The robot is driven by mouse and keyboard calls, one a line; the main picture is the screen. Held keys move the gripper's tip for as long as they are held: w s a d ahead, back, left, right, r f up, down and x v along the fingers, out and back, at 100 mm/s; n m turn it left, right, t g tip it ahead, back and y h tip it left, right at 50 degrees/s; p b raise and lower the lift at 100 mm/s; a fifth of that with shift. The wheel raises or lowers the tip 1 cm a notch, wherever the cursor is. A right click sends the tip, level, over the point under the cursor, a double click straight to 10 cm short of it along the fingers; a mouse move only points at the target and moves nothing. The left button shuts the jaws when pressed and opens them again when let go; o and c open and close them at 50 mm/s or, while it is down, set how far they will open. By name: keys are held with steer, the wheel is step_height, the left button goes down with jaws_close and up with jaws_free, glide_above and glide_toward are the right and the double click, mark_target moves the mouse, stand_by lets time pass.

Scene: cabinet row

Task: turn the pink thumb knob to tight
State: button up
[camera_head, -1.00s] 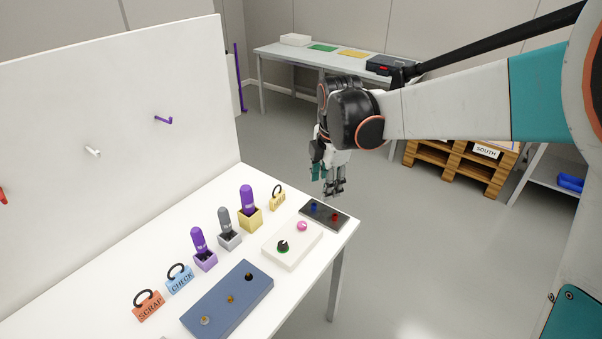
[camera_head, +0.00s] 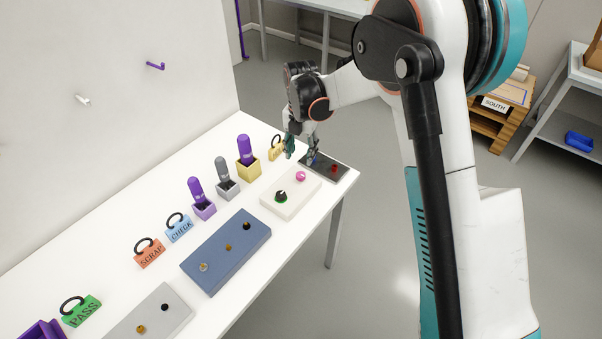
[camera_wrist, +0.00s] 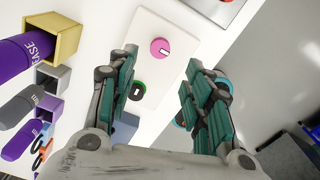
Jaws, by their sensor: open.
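The pink thumb knob (camera_head: 300,175) sits at the far end of a white block (camera_head: 281,205) on the table. It also shows in the wrist view (camera_wrist: 160,47), round, with a pale bar mark across it. A black and green knob (camera_head: 281,196) is on the same block, nearer the front. My gripper (camera_head: 303,158) is above the table's far end, close to the block. In the wrist view my gripper (camera_wrist: 158,85) has its fingers apart and empty, with the pink knob beyond the fingertips and between their lines, not touched.
A dark plate (camera_head: 325,167) with a blue and a red knob lies beyond the block. A blue block (camera_head: 226,252) is in front. Several purple and grey handles stand in small boxes to the left, with tags (camera_head: 150,253) nearby. The table's right edge is close.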

mark_target(301, 174)
step_height(301, 174, down, 9)
steer(key=b, duration=0.2)
steer(key=shift+b, duration=0.3)
